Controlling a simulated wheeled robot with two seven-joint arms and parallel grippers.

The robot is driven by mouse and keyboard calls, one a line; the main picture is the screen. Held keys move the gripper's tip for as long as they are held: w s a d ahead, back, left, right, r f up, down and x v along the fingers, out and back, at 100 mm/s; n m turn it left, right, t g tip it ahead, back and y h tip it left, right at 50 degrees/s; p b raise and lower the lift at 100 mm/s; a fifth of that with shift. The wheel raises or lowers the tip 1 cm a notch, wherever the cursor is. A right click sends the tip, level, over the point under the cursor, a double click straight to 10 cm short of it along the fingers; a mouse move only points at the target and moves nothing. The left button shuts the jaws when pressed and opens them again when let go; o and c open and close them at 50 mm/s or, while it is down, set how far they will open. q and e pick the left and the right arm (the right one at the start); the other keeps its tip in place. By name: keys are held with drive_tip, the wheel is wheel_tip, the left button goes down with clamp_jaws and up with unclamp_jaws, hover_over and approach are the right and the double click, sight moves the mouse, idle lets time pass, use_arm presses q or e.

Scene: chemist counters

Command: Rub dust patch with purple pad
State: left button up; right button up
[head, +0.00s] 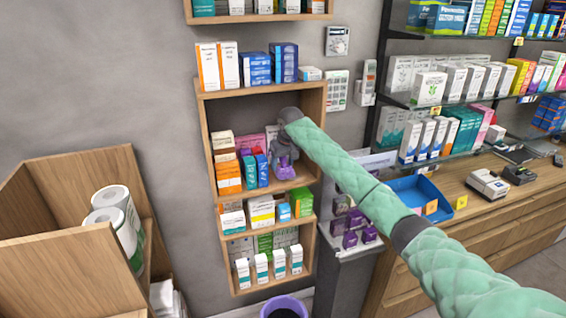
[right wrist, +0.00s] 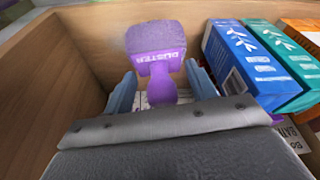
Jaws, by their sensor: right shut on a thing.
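The purple pad (right wrist: 153,38) is a duster with a purple handle and lettering on its side. My right gripper (right wrist: 160,72) is shut on its handle, with one finger on each side. In the head view the right gripper (head: 282,160) reaches into the middle compartment of the wooden wall shelf (head: 204,140), and the purple pad (head: 285,173) shows small below it, near the shelf board. I cannot make out a dust patch in either view; the pad and gripper may cover it. My left gripper is not in view.
Blue and teal boxes (right wrist: 245,65) stand close to the right of the pad in the right wrist view. A wooden side wall (right wrist: 85,50) is on the left. In the head view, orange-and-white boxes (head: 227,178) stand left of the gripper. A purple bin (head: 284,304) is below.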

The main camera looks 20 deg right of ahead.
drive_tip(key=shift+f, duration=0.45)
idle(0.3)
drive_tip(key=shift+d, duration=2.8)
drive_tip(key=shift+w+d+r, duration=0.1)
drive_tip(key=shift+d+r, duration=0.1)
drive_tip(key=shift+d, duration=0.25)
drive_tip(key=shift+d+r, duration=0.1)
drive_tip(key=shift+r, duration=0.15)
drive_tip(key=shift+a, duration=0.2)
drive_tip(key=shift+w+a, duration=0.1)
drive_tip(key=shift+a, duration=0.3)
drive_tip(key=shift+a+f, duration=0.2)
drive_tip(key=shift+a, duration=0.2)
